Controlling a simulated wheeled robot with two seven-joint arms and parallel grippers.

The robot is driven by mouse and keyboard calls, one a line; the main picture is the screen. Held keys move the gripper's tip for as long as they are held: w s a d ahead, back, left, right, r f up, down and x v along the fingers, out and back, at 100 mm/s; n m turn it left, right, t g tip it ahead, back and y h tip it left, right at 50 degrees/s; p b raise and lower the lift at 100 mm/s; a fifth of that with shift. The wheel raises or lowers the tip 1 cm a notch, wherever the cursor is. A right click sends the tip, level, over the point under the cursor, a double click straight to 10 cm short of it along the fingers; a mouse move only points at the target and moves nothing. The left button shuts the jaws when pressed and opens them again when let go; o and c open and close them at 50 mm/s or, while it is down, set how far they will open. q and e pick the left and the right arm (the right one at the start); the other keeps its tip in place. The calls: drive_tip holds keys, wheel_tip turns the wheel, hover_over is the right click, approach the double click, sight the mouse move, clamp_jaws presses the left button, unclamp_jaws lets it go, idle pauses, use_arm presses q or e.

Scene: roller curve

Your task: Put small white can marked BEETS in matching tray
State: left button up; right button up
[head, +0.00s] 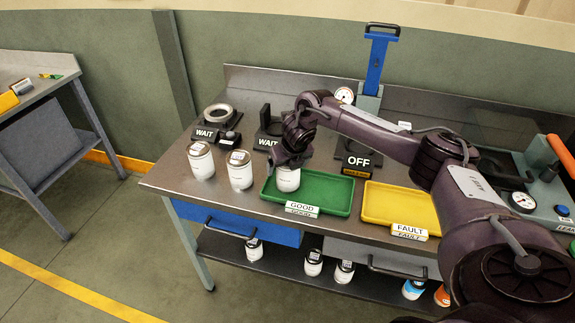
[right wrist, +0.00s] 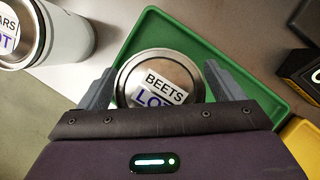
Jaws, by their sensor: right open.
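The small white can marked BEETS (right wrist: 165,75) stands upright in the green tray, seen from above in the right wrist view. In the head view this white can (head: 288,180) is under my right gripper (head: 290,163). The green tray (head: 335,191) carries a GOOD label, and the yellow tray (head: 385,204) to its right carries a FAULT label. In the right wrist view my right gripper (right wrist: 160,85) is open, with one finger on each side of the can's lid. I cannot tell whether the fingers touch it. My left gripper is not in view.
Two white cans (head: 201,161) (head: 240,170) stand left of the green tray. Black WAIT stands (head: 217,124) and an OFF block (head: 357,158) are behind. A blue-handled press (head: 376,65) stands at the back. More cans sit on the lower shelf (head: 290,268).

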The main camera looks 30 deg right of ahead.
drive_tip(key=b+v, duration=0.2)
drive_tip(key=v, duration=0.5)
drive_tip(key=p+v, duration=0.1)
drive_tip(key=v, duration=0.4)
drive_tip(key=shift+r, duration=0.2)
